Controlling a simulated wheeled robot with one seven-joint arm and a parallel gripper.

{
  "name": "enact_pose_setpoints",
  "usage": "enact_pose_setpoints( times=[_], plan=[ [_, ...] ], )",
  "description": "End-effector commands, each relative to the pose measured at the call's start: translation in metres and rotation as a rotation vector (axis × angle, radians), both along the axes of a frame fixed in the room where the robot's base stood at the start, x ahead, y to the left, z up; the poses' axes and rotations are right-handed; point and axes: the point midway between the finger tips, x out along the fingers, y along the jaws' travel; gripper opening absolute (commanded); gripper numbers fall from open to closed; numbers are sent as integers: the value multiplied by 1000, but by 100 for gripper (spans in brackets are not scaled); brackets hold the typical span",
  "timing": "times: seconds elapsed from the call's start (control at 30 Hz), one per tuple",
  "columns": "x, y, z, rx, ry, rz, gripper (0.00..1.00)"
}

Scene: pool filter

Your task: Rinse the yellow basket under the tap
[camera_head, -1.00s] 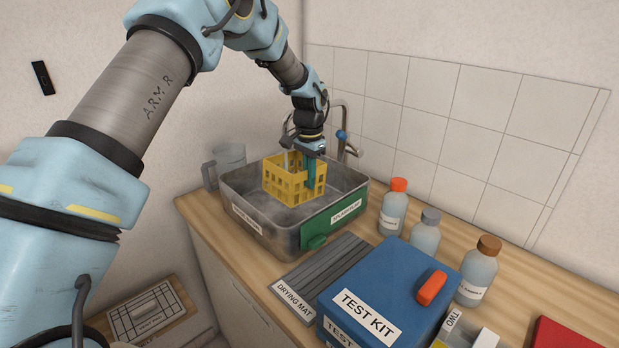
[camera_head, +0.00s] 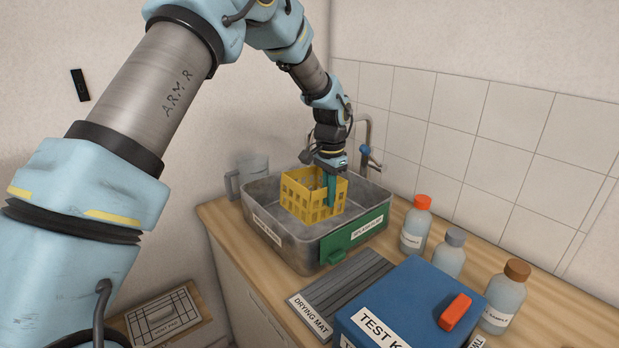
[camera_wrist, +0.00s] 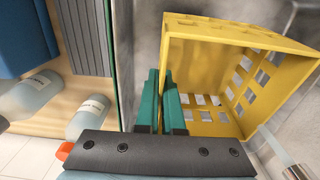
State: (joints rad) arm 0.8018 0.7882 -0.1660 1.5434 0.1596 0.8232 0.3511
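In the head view the yellow basket (camera_head: 301,198) is inside the metal sink basin (camera_head: 283,237), its rim near the basin's rim height. My gripper (camera_head: 331,186) reaches down at the basket's right side. In the wrist view my green fingertips (camera_wrist: 162,98) are close together with the basket's wall between them, and the basket (camera_wrist: 235,32) extends to the right. The tap (camera_head: 365,150), with a blue part, stands behind the basin, partly hidden by my wrist. I see no clear water stream. Whether the basket touches the basin floor is hidden.
A green splash flap (camera_head: 345,243) is on the basin's front. A drying mat (camera_head: 345,285) and a blue test kit box (camera_head: 405,300) lie in front. Bottles (camera_head: 416,222) line the right side. A clear jug (camera_head: 252,172) stands behind left.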

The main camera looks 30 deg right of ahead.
Motion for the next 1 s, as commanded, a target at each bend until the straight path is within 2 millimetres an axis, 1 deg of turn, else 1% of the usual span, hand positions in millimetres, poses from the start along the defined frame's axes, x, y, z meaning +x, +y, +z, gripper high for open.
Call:
enact_pose_setpoints(
  times=[0.7, 0.83, 1.0],
  plan=[
    [-49, 45, 17, 0, 0, 0, 0],
    [-56, 52, 20, -1, -1, 0, 0],
    [-59, 55, 20, 0, 0, 0, 0]
  ],
)
